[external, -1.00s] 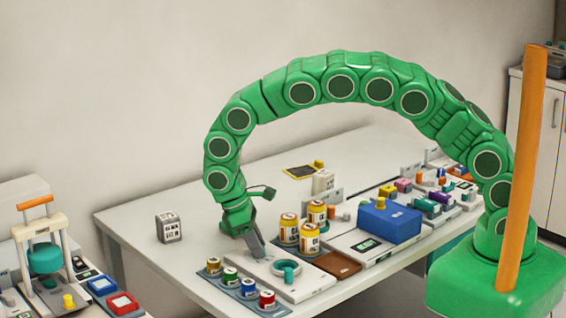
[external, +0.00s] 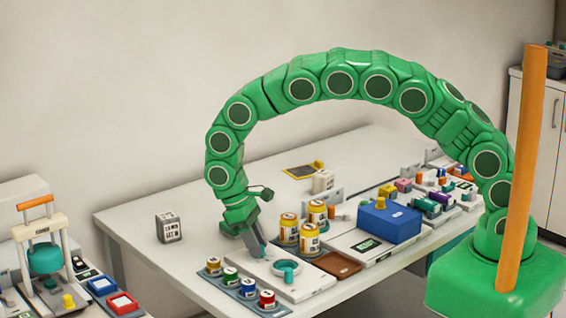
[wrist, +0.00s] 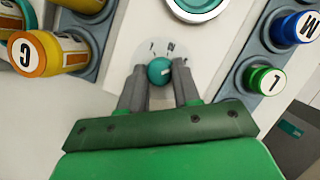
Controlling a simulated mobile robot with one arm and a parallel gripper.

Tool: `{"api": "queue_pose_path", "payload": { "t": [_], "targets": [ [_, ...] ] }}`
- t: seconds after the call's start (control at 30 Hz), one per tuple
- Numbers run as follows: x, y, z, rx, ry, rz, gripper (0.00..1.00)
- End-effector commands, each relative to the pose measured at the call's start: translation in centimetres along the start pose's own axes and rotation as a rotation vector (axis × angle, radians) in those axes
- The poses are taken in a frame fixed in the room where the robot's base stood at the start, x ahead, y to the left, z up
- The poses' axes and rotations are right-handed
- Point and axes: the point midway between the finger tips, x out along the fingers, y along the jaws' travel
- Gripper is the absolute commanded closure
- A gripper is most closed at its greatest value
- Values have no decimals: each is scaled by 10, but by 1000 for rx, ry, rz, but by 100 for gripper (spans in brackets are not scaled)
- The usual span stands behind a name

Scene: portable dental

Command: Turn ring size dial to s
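The ring size dial (wrist: 159,71) is a small round teal knob with a pale mark on its right side. It sits on a white panel (wrist: 130,50), with small dark letters in an arc just beyond it. The letters are too small to read surely. My gripper (wrist: 160,74) has one grey finger on each side of the knob, and both fingertips appear to touch it. In the external view my gripper (external: 259,252) points down at the panel's back left part, and its fingers hide most of the dial.
A teal ring holder (external: 287,268) stands on the panel beside the dial. Yellow-banded jars (external: 309,238) stand close on the right. Small coloured jars (external: 248,287) line the panel's front left side. A blue box (external: 388,222) is farther right. The table's back left is mostly clear.

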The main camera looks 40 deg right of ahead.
Motion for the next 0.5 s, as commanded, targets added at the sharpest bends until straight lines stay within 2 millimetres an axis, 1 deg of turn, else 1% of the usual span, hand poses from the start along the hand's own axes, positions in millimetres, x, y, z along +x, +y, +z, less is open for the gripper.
{"api": "queue_pose_path", "payload": {
  "t": [0.03,0.13,0.5],
  "targets": [
    [0,0,0,0,0,0,60],
    [0,0,0,0,0,0,45],
    [-2,0,0,0,0,0,45]
  ]
}}
